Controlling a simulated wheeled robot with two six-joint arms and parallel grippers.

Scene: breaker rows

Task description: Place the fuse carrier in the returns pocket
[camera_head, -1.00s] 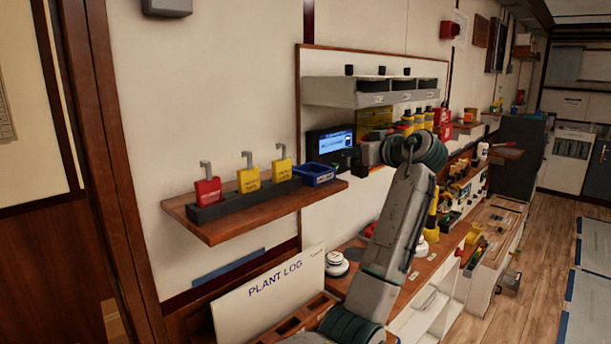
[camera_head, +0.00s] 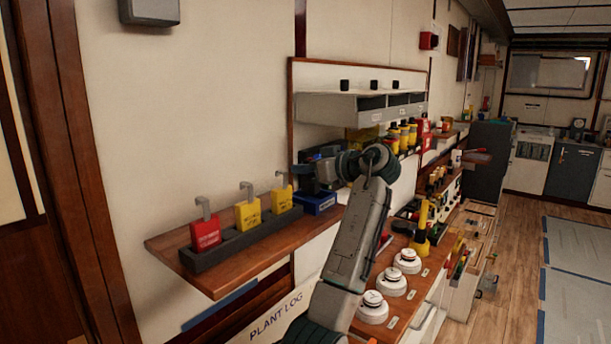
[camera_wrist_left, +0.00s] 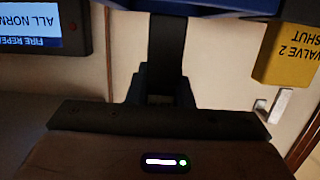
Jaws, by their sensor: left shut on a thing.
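The returns pocket, which I take to be the small blue bin (camera_head: 318,205), sits at the right end of the wooden shelf, beside the padlock rack. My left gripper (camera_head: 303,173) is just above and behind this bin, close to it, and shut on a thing. I take that thing to be the fuse carrier; its shape does not stand out from the dark jaws. In the left wrist view, a dark upright piece (camera_wrist_left: 165,50) stands mid-picture with blue surfaces beside it. I cannot tell whether the carrier touches the bin. My right gripper is out of view.
A red padlock (camera_head: 204,232) and two yellow padlocks (camera_head: 248,212) stand in the dark rack (camera_head: 240,240) left of the bin. A lit display (camera_wrist_left: 30,28) is close by in the left wrist view. White domed units (camera_head: 391,282) stand on the bench below.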

